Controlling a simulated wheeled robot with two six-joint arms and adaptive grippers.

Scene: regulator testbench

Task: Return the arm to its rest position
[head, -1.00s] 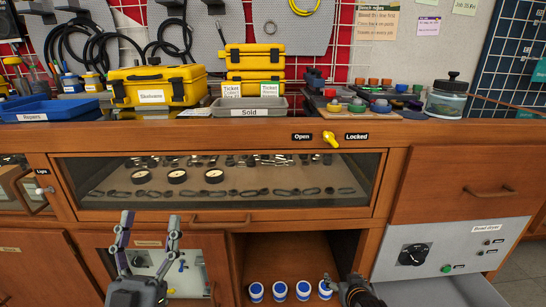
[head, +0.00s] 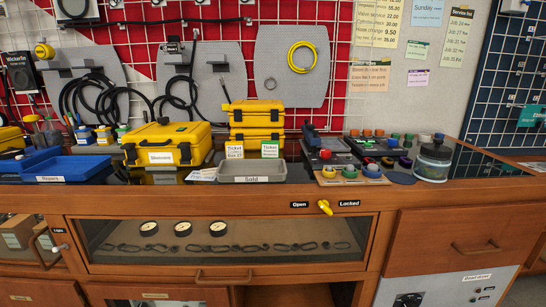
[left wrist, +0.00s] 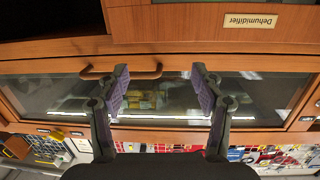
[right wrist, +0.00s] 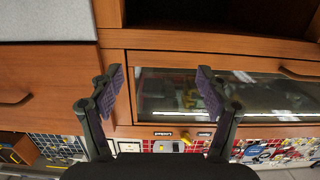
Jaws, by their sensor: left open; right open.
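My left gripper (left wrist: 160,88) shows only in the left wrist view. Its two fingers stand apart with nothing between them, in front of the glass display drawer and its wooden handle (left wrist: 120,72). My right gripper (right wrist: 160,85) shows only in the right wrist view. Its fingers are also apart and empty, in front of the other end of the glass front. Neither gripper shows in the head view. The glass-fronted drawer (head: 220,255) is closed, with three gauges and several clips behind the glass. Above it, the yellow latch knob (head: 325,207) sits between the Open and Locked labels.
The bench top holds a blue tray (head: 60,168), a yellow case (head: 165,145), a grey Sold tray (head: 258,171), stacked yellow boxes (head: 255,118) and a glass jar (head: 434,160). A closed wooden drawer (head: 455,240) is at right, above a panel with a black knob (head: 408,300).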

